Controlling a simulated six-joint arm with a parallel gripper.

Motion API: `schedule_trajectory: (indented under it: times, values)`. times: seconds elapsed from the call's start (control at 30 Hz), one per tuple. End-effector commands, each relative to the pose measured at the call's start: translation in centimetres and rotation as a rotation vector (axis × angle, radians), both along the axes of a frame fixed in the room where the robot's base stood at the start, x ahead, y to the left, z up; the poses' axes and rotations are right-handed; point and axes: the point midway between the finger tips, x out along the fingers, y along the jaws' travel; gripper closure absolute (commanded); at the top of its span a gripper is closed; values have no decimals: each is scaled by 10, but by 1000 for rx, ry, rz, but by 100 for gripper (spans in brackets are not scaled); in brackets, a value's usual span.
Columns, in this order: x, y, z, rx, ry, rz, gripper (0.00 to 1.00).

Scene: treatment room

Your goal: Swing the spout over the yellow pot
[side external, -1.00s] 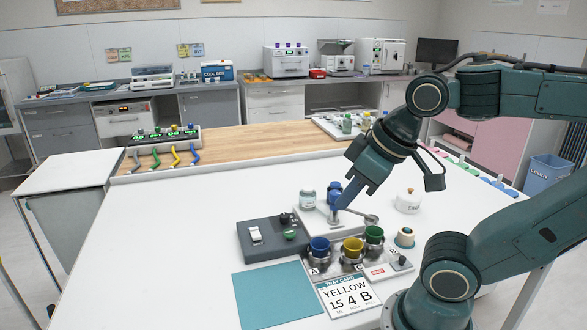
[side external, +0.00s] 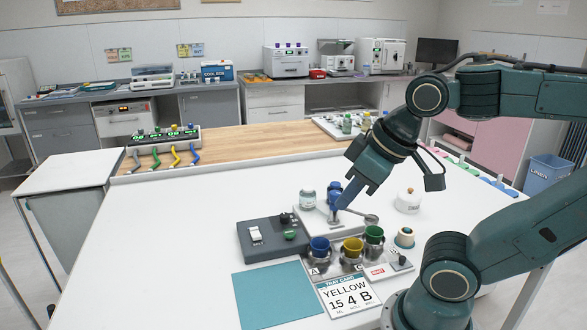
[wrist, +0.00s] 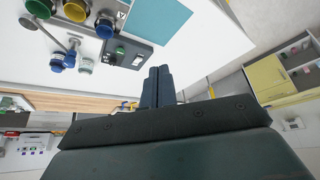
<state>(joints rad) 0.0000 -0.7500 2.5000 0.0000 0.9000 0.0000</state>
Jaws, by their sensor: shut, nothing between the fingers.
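The yellow pot (side external: 353,246) is the middle one of three pots on a grey stand, between the blue pot (side external: 320,246) and the green pot (side external: 374,234). My gripper (side external: 343,206) points down and overlaps the dispenser in the side view. In the wrist view my gripper (wrist: 157,68) has its fingers together and empty, visibly apart from dispenser and pots.
A dark control box (side external: 270,240) with a white switch and green button lies left of the pots. A glass jar (side external: 307,199) is beside the dispenser. A white lidded jar (side external: 408,202) stands right. The table's left is clear.

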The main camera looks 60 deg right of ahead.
Motion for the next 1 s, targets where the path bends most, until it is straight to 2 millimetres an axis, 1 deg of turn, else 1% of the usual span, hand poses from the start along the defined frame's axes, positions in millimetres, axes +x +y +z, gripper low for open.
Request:
schedule_trajectory:
  times: [0.3, 0.33, 0.47, 0.5, 0.6, 0.77, 0.87, 1.0]
  values:
    - [0, 0, 0, 0, 0, 0, 100]
    - [0, 0, 0, 0, 0, 0, 98]
    - [1, -1, 1, 0, 2, -4, 72]
    - [2, -2, 1, 0, 4, -9, 65]
    - [7, -5, 4, 2, 16, -29, 47]
    - [22, -17, 11, 6, 52, -91, 47]
    - [36, -29, 15, 11, 83, -146, 47]
    - [57, -51, 21, 24, 132, -235, 47]
